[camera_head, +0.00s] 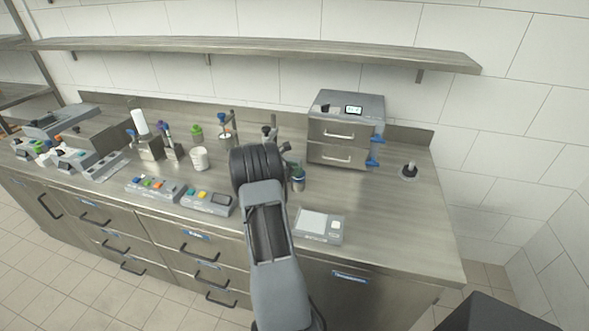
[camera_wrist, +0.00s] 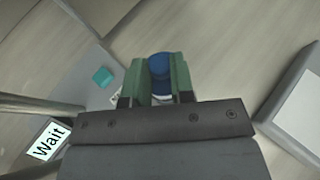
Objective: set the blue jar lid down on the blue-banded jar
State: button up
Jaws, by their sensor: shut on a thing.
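My gripper (camera_wrist: 160,76) has its two green fingers closed on the blue jar lid (camera_wrist: 158,65), which shows as a blue round top between them in the wrist view. A pale and dark-blue patch shows just below the lid between the fingers. In the head view, my gripper (camera_head: 291,167) is partly hidden behind my own arm. The blue-banded jar (camera_head: 298,183) shows close under the fingers on the counter, partly covered by the arm. I cannot tell whether the lid touches the jar.
A scale with a pale plate (camera_head: 313,222) stands in front of the jar to the right. Button panels (camera_head: 207,199) and a white cup (camera_head: 200,158) are to the left. A metal drawer unit (camera_head: 345,128) stands behind. The right counter is mostly clear.

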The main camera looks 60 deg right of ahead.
jog(key=shift+f, duration=0.2)
jog(key=o, duration=0.9)
jog(key=shift+r, duration=0.15)
jog(key=w+a+r+m+t+y+b, duration=0.15)
jog(key=a+r, duration=0.25)
jog(key=a, duration=0.6)
jog(key=w+a+r+m+t+y, duration=0.1)
jog(key=w+a+r+m, duration=0.2)
jog(key=a, duration=0.7)
jog(key=shift+s+a+r+m+t+y, duration=0.5)
jog(key=shift+s+a+m+t+y, duration=1.15)
jog(key=shift+a, duration=3.3)
jog(key=shift+s+a+r+m+t+y, duration=0.45)
jog(key=shift+s+a+m+t+y, duration=1.15)
jog(key=shift+a, duration=3.35)
jog(key=shift+s+a+r+m+t+y, duration=0.7)
jog(key=shift+s+a+y, duration=1.3)
jog(key=shift+a, duration=2.95)
